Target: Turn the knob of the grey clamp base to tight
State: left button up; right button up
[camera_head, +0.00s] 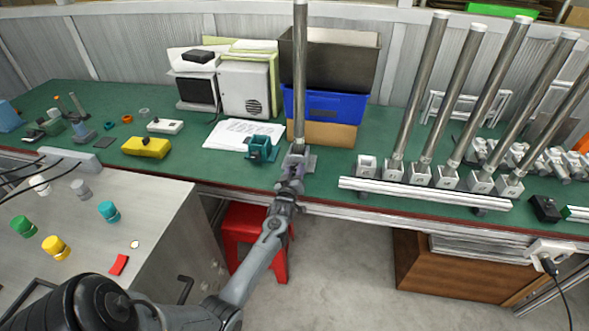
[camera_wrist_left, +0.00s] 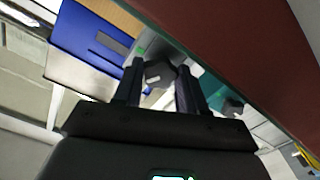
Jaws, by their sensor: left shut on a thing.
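The grey clamp base (camera_head: 311,164) stands near the front edge of the green bench, with an upright metal pole (camera_head: 300,80) rising from it. My left arm reaches in from below, and my left gripper (camera_head: 296,160) is at the front of the base, hiding most of it and its knob. In the left wrist view, the gripper's two dark fingers (camera_wrist_left: 158,80) are shut on a grey knob (camera_wrist_left: 158,72). The knob's turn position cannot be read. My right gripper is not in view.
A teal clamp (camera_head: 262,148) stands just left of the base. A blue bin (camera_head: 325,104) is behind. A white rail (camera_head: 425,194) and several poles in grey bases stand to the right. A red stool (camera_head: 243,222) is below the bench.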

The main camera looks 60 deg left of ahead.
pick_arm(q)
jog(key=m+p, duration=0.1)
jog(key=m, duration=0.1)
jog(key=shift+r+m+p, duration=0.15)
jog(key=shift+m+p, duration=0.2)
jog(key=shift+m, duration=0.05)
jog(key=m+p, duration=0.2)
jog(key=m, duration=0.1)
jog(key=shift+m, duration=0.3)
jog(key=m+p, duration=0.1)
jog(key=m, duration=0.3)
jog(key=shift+m+p, duration=0.4)
jog(key=shift+m, duration=0.3)
jog(key=o, duration=1.1)
jog(key=shift+s, duration=0.1)
jog(key=shift+c, duration=0.2)
